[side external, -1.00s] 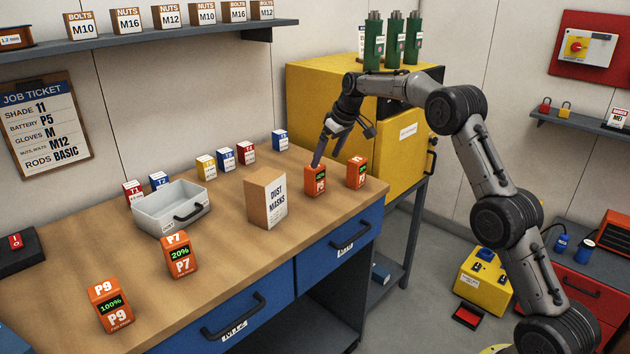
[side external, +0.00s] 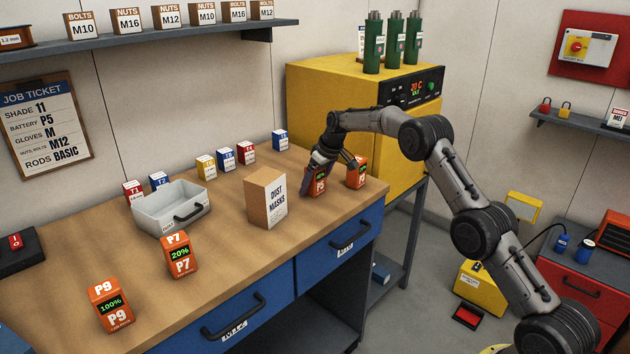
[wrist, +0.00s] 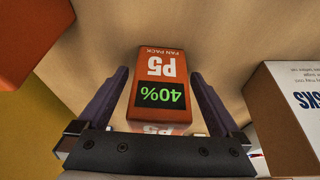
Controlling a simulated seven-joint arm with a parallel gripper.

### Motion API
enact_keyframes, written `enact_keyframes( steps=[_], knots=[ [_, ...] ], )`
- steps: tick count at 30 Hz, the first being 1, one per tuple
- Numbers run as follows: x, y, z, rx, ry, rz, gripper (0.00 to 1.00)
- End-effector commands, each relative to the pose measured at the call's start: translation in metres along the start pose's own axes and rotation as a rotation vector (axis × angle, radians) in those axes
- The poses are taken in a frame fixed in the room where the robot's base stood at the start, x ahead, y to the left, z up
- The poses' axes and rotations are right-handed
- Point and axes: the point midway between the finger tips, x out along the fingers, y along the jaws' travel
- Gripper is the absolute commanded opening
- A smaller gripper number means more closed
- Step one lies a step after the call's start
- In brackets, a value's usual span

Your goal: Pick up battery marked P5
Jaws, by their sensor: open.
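The orange battery marked P5 (side external: 319,184) stands upright on the wooden workbench, right of the dust mask box. In the wrist view the P5 battery (wrist: 160,82) shows its P5 label and a green 40% readout. My gripper (side external: 314,187) is lowered around it. In the wrist view my open gripper (wrist: 160,90) has one finger on each side of the battery, with gaps visible between fingers and battery. The lower part of the battery is hidden by the gripper body in the wrist view.
Another orange battery (side external: 357,172) stands close on the right. The dust masks box (side external: 266,198) stands close on the left. Batteries P7 (side external: 179,255) and P9 (side external: 111,306) stand nearer the front left. A grey tray (side external: 172,222) sits behind them. The yellow oven (side external: 330,90) stands behind.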

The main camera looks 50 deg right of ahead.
Motion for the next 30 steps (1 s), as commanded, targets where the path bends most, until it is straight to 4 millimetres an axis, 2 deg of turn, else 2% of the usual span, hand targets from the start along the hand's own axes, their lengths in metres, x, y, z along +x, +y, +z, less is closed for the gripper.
enact_keyframes(
  steps=[5,21,30],
  knots=[
    [-0.0001,0.0000,-0.0001,0.000,0.000,0.000,0.98],
    [-0.0002,0.0001,0.0003,0.000,-0.001,0.000,0.01],
    [-0.0020,0.0004,-0.0013,0.000,0.004,0.001,0.00]
  ],
)
